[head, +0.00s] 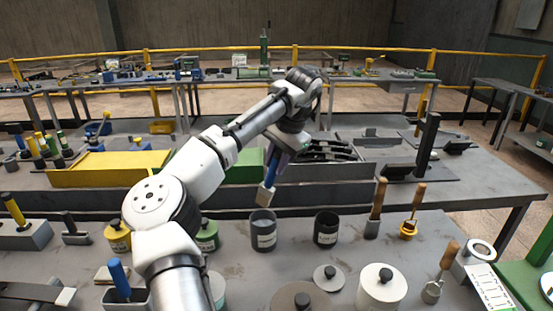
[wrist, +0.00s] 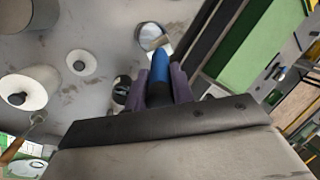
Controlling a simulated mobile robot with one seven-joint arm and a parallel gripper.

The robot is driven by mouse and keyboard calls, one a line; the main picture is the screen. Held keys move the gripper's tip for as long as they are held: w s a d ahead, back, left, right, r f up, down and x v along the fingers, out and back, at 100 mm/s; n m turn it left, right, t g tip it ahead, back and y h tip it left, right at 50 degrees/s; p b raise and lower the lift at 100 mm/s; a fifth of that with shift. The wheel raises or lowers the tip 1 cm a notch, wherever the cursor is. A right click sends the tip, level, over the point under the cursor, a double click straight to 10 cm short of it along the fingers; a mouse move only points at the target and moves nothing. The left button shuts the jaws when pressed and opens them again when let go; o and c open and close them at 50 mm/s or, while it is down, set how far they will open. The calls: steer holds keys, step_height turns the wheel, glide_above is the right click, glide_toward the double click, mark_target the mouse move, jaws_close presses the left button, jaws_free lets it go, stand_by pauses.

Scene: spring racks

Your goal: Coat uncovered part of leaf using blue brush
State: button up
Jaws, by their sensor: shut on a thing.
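My gripper (head: 277,152) is shut on the blue brush (head: 271,174), seen in the head view above the front bench. The brush points down and slightly left, with its pale head over the open grey pot (head: 263,240) and apart from it. In the wrist view the blue handle (wrist: 161,68) shows between the purple fingers (wrist: 160,92); the bristles are not clear there. Several dark, long leaf-like strips (head: 325,150) lie on the rear bench, right of my gripper. Which leaf has an uncovered part cannot be told.
A dark open pot (head: 326,234) stands right of the grey pot. A dark raised ledge (head: 340,188) separates the benches. A black upright post (head: 427,145) stands at the rear right.

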mark_target(271, 188)
step_height(271, 188, down, 4)
steer(key=b, duration=0.2)
steer(key=shift+r+b, duration=0.2)
steer(key=shift+b, duration=0.2)
step_height(271, 188, down, 6)
steer(key=shift+r+b, duration=0.15)
steer(key=shift+b, duration=0.95)
step_height(271, 188, up, 7)
steer(key=p, duration=0.6)
steer(key=shift+f, duration=0.2)
